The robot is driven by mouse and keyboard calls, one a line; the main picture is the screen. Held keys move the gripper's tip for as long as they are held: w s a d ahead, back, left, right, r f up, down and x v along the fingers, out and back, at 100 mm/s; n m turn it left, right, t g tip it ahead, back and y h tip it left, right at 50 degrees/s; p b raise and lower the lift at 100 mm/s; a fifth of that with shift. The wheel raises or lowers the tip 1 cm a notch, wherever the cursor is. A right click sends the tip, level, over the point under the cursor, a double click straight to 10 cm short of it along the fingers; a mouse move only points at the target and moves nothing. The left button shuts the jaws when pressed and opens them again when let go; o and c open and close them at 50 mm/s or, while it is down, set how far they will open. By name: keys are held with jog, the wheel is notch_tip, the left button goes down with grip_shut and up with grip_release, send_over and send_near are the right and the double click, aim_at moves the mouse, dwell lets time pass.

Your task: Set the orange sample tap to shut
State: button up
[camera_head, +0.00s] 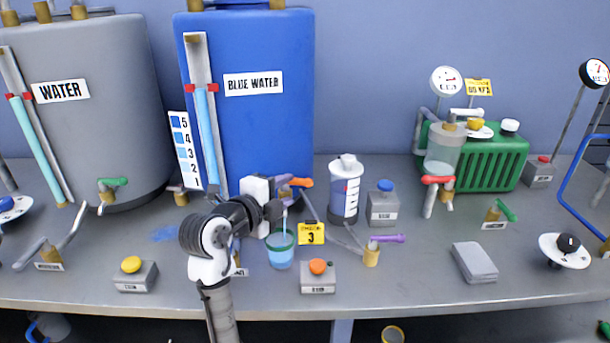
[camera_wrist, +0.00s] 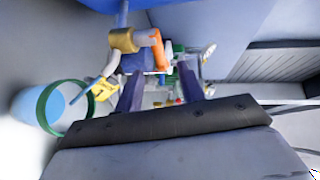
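The orange sample tap (camera_head: 300,182) sits low at the front of the blue water tank (camera_head: 258,120), partly hidden by my gripper in the head view. In the wrist view its orange handle (camera_wrist: 158,49) and brass body (camera_wrist: 122,40) lie just beyond my fingertips. My gripper (camera_head: 284,186) is at the tap, close to the handle. In the wrist view my gripper (camera_wrist: 158,78) has its two dark purple fingers apart, with no object clearly held between them. I cannot tell whether a finger touches the handle.
A green-rimmed cup of blue liquid (camera_head: 281,257) stands below my gripper and shows at left in the wrist view (camera_wrist: 62,105). A yellow tag (camera_head: 311,233), an orange-button box (camera_head: 318,276) and a purple-handled tap (camera_head: 386,239) are close by. Free bench lies further right.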

aim_at(298, 183)
jog(key=p+x, duration=0.2)
jog(key=x, duration=0.6)
jog(key=shift+w+d, duration=0.2)
jog(key=shift+w, duration=0.15)
grip_shut()
jog(key=shift+f+b, duration=0.15)
jog(key=shift+b, duration=0.15)
